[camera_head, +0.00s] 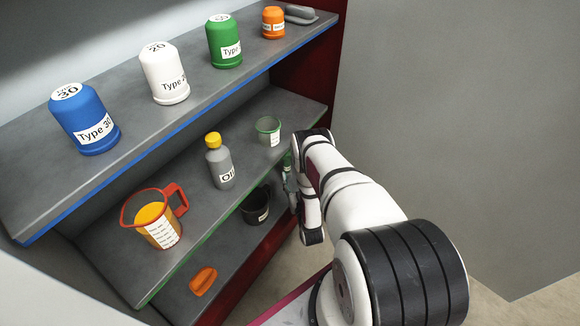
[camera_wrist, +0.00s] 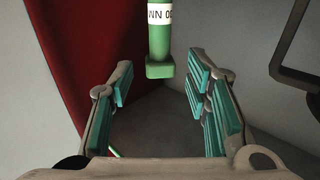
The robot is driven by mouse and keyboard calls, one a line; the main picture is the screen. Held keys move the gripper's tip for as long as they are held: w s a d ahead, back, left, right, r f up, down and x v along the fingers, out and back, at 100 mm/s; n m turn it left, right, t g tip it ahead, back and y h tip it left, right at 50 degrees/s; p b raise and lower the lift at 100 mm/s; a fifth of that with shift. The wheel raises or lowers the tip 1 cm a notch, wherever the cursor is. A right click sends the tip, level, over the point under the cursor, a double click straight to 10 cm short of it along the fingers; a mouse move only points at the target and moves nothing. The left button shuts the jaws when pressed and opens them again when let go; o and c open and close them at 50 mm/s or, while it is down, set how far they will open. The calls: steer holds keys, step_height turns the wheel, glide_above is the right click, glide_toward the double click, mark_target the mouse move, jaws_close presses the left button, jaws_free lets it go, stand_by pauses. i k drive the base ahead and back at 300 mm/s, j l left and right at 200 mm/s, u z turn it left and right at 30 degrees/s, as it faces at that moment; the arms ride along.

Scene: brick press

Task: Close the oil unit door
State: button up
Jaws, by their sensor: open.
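The shelf unit, seen in the head view, has grey shelves (camera_head: 120,118) and a red side panel (camera_head: 305,70). A large grey panel (camera_head: 450,110) stands to its right; I cannot tell whether it is the door or a wall. My gripper (camera_head: 290,185) is at the right end of the shelves, partly hidden by my arm. In the wrist view my gripper (camera_wrist: 160,78) is open, teal pads apart. A green post-like thing with a white label (camera_wrist: 160,45) shows in the gap, not gripped. A dark loop-shaped handle (camera_wrist: 278,72) is at the right, apart from the fingers.
Blue (camera_head: 85,120), white (camera_head: 165,75), green (camera_head: 225,45) and orange (camera_head: 273,22) containers stand on the top shelf.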

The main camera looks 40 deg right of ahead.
mark_target(466, 114)
steer(key=k, duration=1)
